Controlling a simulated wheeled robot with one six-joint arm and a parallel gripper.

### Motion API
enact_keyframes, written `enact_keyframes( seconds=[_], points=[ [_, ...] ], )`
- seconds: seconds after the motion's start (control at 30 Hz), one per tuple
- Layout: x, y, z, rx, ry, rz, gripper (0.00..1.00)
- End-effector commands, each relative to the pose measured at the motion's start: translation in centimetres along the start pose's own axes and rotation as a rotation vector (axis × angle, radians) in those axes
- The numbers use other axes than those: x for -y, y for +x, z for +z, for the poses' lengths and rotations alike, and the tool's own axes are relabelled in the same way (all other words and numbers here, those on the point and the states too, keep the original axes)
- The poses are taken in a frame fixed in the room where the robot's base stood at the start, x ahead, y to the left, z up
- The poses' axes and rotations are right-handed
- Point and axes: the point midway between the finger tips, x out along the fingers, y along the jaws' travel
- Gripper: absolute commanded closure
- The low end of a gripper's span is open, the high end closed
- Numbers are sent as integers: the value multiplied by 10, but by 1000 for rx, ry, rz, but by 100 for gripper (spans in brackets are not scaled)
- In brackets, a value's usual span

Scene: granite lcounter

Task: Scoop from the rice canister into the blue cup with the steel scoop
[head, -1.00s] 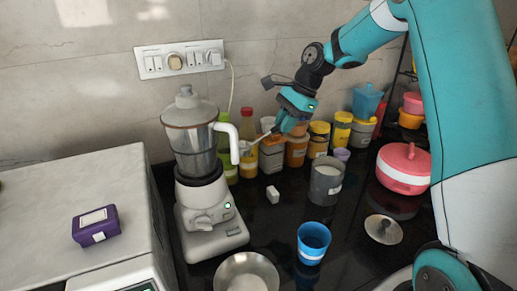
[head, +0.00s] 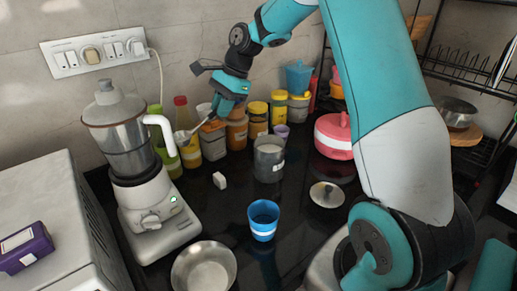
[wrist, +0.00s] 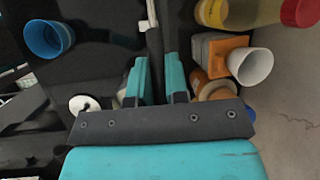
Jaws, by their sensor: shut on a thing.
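My gripper (head: 222,108) is shut on the handle of the steel scoop (head: 183,137), in the air above the back of the counter. The scoop's bowl points down and left, near the mixer's handle; whether it holds anything is too small to tell. In the wrist view, the handle (wrist: 152,22) runs up from between the fingers (wrist: 156,72). The grey canister with a white label, likely the rice canister (head: 269,165), stands right of and below my gripper; its contents are unclear. The blue cup (head: 263,224) stands upright in front of it, and also shows in the wrist view (wrist: 48,38).
A mixer grinder (head: 153,205) stands left, beside the scoop. Jars and bottles (head: 258,115) line the wall behind. A small white block (head: 219,180), a metal lid (head: 327,194), a steel bowl (head: 204,270) and a pink pot (head: 333,138) stand around. Dark counter between them is clear.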

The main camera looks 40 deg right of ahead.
Motion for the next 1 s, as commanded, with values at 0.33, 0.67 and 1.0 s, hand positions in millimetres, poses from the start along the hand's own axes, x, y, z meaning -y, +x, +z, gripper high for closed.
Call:
enact_keyframes(
  seconds=[0.33, 0.67, 1.0],
  points=[
    [-47, -62, -107, -39, 245, -100, 100],
    [-120, -99, -184, -93, 442, -179, 100],
    [-132, -100, -195, -104, 468, -190, 100]
  ],
)
